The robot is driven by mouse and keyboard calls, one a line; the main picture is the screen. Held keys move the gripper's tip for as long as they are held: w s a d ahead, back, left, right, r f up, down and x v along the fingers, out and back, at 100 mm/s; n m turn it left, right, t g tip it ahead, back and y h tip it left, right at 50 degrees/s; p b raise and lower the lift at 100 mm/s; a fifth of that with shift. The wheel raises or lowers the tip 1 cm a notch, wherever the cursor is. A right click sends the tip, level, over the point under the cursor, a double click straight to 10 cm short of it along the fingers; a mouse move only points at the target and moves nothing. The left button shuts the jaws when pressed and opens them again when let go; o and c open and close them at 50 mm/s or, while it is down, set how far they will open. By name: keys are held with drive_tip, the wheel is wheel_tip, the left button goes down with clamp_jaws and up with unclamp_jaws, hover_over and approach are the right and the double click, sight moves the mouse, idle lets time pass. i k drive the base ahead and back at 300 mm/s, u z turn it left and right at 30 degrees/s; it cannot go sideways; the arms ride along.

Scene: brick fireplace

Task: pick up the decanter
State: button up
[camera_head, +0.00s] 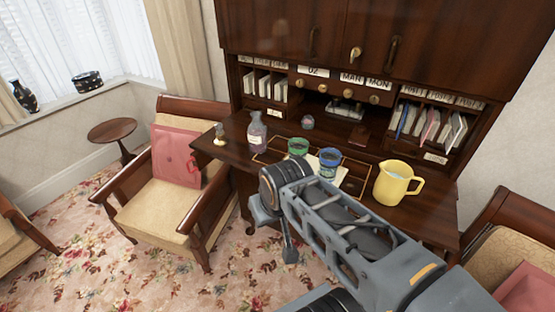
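A clear glass bottle with a pale label, which looks like the decanter (257,133), stands upright on the left part of the dark wooden desk (420,209). My arm reaches in from the lower right. My gripper (288,252) hangs at the arm's end, in front of the desk's front edge and below and right of the decanter. It is apart from the decanter. Only a dark finger part shows, and the rest is hidden behind my arm. I cannot tell whether it is open or shut.
A green cup (298,147), a blue cup (329,162) and a yellow jug (396,182) stand right of the decanter. A small object (220,134) stands at its left. A wooden armchair (172,190) with a red cushion is close to the desk's left front.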

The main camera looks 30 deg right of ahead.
sight(258, 136)
drive_tip(key=u, duration=0.45)
drive_tip(key=i, duration=0.75)
drive_tip(key=z, duration=0.3)
drive_tip(key=k, duration=0.6)
drive_tip(key=z, duration=1.1)
drive_tip(key=i, duration=0.5)
drive_tip(key=u, duration=0.1)
